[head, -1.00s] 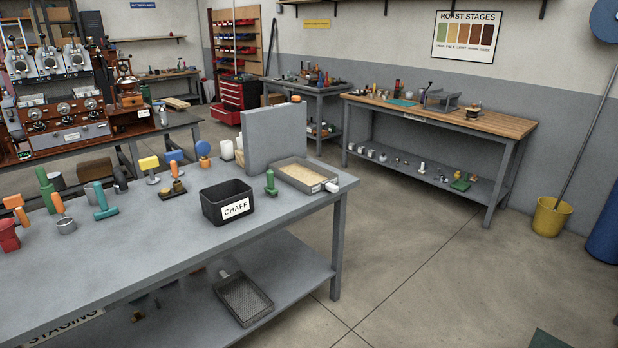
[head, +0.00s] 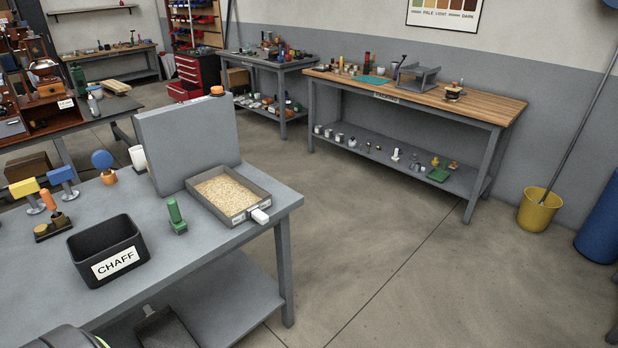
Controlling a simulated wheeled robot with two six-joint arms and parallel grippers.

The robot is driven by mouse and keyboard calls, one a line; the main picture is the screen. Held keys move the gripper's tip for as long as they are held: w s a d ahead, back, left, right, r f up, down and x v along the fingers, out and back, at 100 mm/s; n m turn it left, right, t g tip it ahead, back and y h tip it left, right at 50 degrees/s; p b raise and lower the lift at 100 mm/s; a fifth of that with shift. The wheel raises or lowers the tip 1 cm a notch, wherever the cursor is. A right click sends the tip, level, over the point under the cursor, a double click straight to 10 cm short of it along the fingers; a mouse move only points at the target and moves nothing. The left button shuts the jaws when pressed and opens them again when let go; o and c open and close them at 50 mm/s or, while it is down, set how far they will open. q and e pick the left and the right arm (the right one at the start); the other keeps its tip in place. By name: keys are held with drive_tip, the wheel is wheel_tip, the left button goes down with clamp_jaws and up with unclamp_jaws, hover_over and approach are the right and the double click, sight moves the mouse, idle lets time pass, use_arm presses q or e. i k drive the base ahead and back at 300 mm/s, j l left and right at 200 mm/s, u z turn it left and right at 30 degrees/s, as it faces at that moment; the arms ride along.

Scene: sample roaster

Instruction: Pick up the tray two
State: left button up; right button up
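A grey rectangular tray (head: 262,190) filled with pale beans sits on the near grey table, close to its right corner. Its white handle (head: 260,216) points toward the table's front edge. Small labels on its front are too small to read. A second, dark tray (head: 165,330) lies on the lower shelf, cut off by the bottom edge of the view. I cannot tell from the labels which is tray two. Neither gripper shows in the head view; only a rounded dark part, probably of my arm, shows at the bottom left.
An upright grey panel (head: 190,140) stands just behind the bean tray. A green-handled tool (head: 176,216) and a black CHAFF bin (head: 108,252) stand to its left. The floor right of the table is clear, up to a wood-topped bench (head: 420,92) and yellow bucket (head: 536,210).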

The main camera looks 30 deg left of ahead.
sight(234, 199)
drive_tip(key=i+l+u, duration=0.1)
drive_tip(key=i+u, duration=0.15)
drive_tip(key=i, duration=0.25)
drive_tip(key=i+l+u, duration=0.2)
drive_tip(key=i, duration=0.35)
drive_tip(key=i+l+u, duration=0.25)
drive_tip(key=i, duration=0.25)
drive_tip(key=i+l+u, duration=0.2)
drive_tip(key=u, duration=0.25)
drive_tip(key=i+l+u, duration=0.25)
drive_tip(key=u, duration=0.2)
drive_tip(key=i+l+u, duration=0.25)
drive_tip(key=l+u, duration=0.2)
drive_tip(key=i+l+u, duration=0.1)
drive_tip(key=l+u, duration=0.2)
drive_tip(key=u, duration=0.15)
drive_tip(key=i+l+u, duration=0.1)
drive_tip(key=l+u, duration=0.15)
drive_tip(key=l, duration=0.2)
